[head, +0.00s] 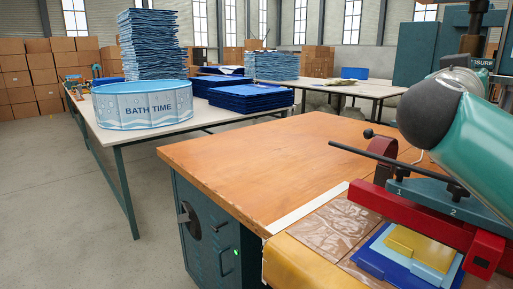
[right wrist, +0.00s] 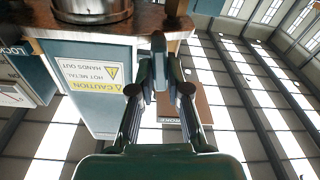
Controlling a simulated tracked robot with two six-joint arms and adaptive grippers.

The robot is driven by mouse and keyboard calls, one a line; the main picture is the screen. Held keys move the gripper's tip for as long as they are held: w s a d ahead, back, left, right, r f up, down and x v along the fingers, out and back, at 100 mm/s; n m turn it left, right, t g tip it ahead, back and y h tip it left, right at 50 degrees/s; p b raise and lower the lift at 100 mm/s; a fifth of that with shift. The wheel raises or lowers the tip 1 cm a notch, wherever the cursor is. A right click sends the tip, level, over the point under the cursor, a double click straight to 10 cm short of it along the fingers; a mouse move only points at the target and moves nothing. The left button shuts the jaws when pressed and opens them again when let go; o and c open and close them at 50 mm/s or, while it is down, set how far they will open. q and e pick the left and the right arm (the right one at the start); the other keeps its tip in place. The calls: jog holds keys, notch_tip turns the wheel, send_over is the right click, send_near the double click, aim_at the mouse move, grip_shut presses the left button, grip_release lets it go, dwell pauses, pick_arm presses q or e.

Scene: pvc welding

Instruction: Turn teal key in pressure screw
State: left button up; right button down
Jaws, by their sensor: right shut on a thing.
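My right gripper (right wrist: 160,88) shows in the right wrist view, its two dark fingers shut on a narrow dark-teal piece, apparently the teal key (right wrist: 158,52). Whether the key sits in a screw cannot be told. In the head view my right arm covers the right edge, and its gripper is out of sight. A dark upright shaft (head: 473,35) at the top right, by a partly hidden sign ending in "SSURE", may be the pressure screw. My left gripper is in neither view.
A wooden worktable (head: 270,155) fills the middle, largely clear. A red and blue clamp frame (head: 428,215) stands over yellow and blue sheets (head: 420,250). Behind are a "BATH TIME" pool (head: 143,104) and blue stacks. A caution-labelled cabinet (right wrist: 90,85) shows in the wrist view.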

jog(key=shift+d+r+m+b, duration=0.1)
jog(key=shift+d+m+b, duration=0.05)
jog(key=shift+m+b, duration=0.6)
jog(key=shift+m, duration=0.35)
jog(key=c, duration=1.1)
grip_release()
jog(key=shift+o, duration=0.2)
jog(key=r+b+v, duration=0.1)
jog(key=b+v, duration=0.2)
jog(key=v, duration=0.6)
jog(key=shift+f, duration=0.25)
